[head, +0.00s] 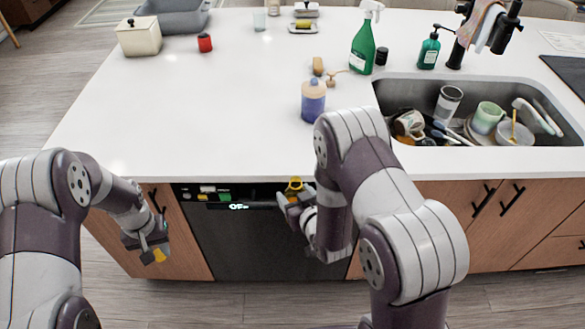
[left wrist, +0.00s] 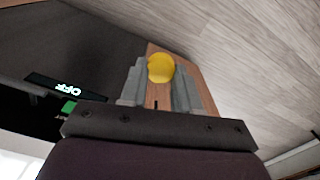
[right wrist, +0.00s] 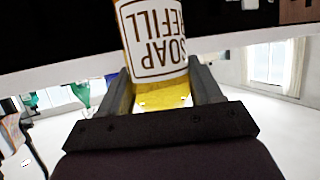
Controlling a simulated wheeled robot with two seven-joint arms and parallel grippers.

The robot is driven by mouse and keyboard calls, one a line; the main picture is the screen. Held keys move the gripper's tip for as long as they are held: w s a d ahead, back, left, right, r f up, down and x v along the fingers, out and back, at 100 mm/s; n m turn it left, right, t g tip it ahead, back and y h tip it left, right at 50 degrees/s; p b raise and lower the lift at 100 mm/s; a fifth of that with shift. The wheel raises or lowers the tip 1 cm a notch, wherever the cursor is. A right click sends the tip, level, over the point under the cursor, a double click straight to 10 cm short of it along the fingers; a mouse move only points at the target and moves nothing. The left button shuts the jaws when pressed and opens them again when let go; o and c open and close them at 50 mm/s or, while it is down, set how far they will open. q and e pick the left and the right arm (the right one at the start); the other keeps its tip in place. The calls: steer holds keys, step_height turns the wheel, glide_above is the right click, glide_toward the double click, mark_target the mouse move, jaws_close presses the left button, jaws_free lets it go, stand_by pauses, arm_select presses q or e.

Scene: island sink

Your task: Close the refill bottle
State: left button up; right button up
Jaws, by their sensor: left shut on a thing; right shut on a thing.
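The refill bottle (right wrist: 152,40), with a white "SOAP REFILL" label and yellow body, is held between the fingers of my right gripper (right wrist: 168,88). In the head view a yellow part of the bottle (head: 294,184) shows above my right gripper (head: 291,198), just in front of the counter edge; the rest is hidden. My left gripper (head: 152,248) is shut on a small round yellow cap (left wrist: 161,68), low in front of the cabinet at the left. The cap also shows in the head view (head: 159,255), well apart from the bottle.
The white counter (head: 180,110) is mostly clear. A purple-and-tan dispenser (head: 313,100) stands near the sink (head: 395,92), which is full of dishes. A green spray bottle (head: 363,48) stands behind it. The black dishwasher (head: 260,245) is below the counter edge.

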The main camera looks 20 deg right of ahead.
steer(key=s+a+f+n+g+y, duration=0.1)
steer(key=s+a+f+n+y, duration=0.1)
steer(key=a, duration=0.4)
steer(key=s+a+f+n+g+y, duration=0.2)
steer(key=a+n+y, duration=0.3)
steer(key=a, duration=0.1)
steer(key=shift+s+a, duration=0.35)
arm_select(q)
steer(key=d+r+m, duration=0.2)
steer(key=d+r, duration=0.6)
steer(key=d, duration=0.3)
steer(key=s+d+r+m, duration=0.1)
steer(key=d+r+m, duration=0.2)
steer(key=d+r, duration=0.4)
steer(key=d, duration=0.5)
steer(key=shift+s+r, duration=0.25)
steer(key=shift+r, duration=0.1)
steer(key=shift+d, duration=0.1)
steer(key=shift+f, duration=2)
